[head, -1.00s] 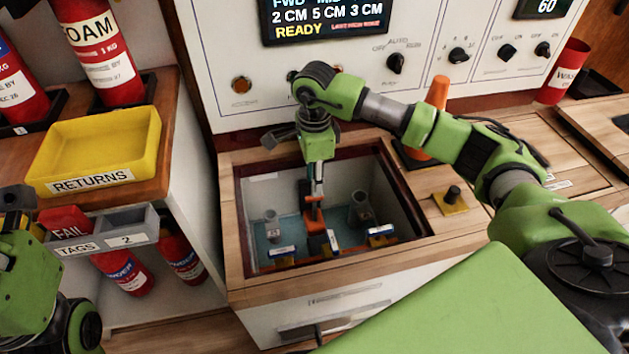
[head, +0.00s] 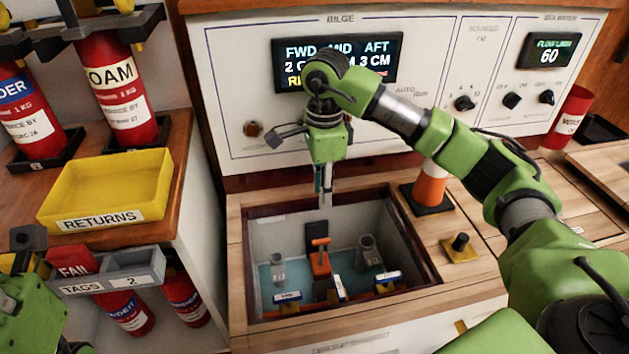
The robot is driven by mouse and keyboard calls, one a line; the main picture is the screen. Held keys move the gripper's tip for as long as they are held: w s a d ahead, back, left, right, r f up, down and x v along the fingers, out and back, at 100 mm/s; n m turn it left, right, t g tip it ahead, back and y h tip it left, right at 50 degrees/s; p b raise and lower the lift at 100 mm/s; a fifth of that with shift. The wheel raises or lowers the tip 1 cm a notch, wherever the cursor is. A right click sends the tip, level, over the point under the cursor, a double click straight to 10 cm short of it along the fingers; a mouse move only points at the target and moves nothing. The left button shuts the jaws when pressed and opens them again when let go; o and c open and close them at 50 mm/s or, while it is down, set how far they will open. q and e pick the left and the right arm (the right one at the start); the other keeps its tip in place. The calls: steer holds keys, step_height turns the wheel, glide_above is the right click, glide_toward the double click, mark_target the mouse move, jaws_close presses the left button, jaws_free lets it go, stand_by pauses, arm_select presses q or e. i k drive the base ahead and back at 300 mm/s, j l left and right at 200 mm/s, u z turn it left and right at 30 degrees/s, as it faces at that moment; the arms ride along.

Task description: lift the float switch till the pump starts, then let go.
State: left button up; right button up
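The float switch, an orange piece with an upright handle (head: 320,262), stands in the middle of the open well (head: 237,265) in front of the panel. My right gripper (head: 325,201) hangs above the well, pointing down, apart from the orange handle. Its fingers show edge-on, so I cannot tell whether they are open or shut; nothing shows held in them. The bilge display (head: 378,50) is lit with FWD, MID and AFT, and my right arm hides its middle and most of its yellow line. My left arm shows only at the lower left; its gripper is out of view.
Grey cylindrical parts (head: 368,252) and blue-and-white labels (head: 287,297) stand around the switch. An orange-and-white cone (head: 431,187) and a black knob on a yellow plate (head: 460,243) sit right of the well. A yellow returns tray (head: 105,190) is at left.

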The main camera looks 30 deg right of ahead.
mark_target(320, 267)
steer(key=k, duration=1)
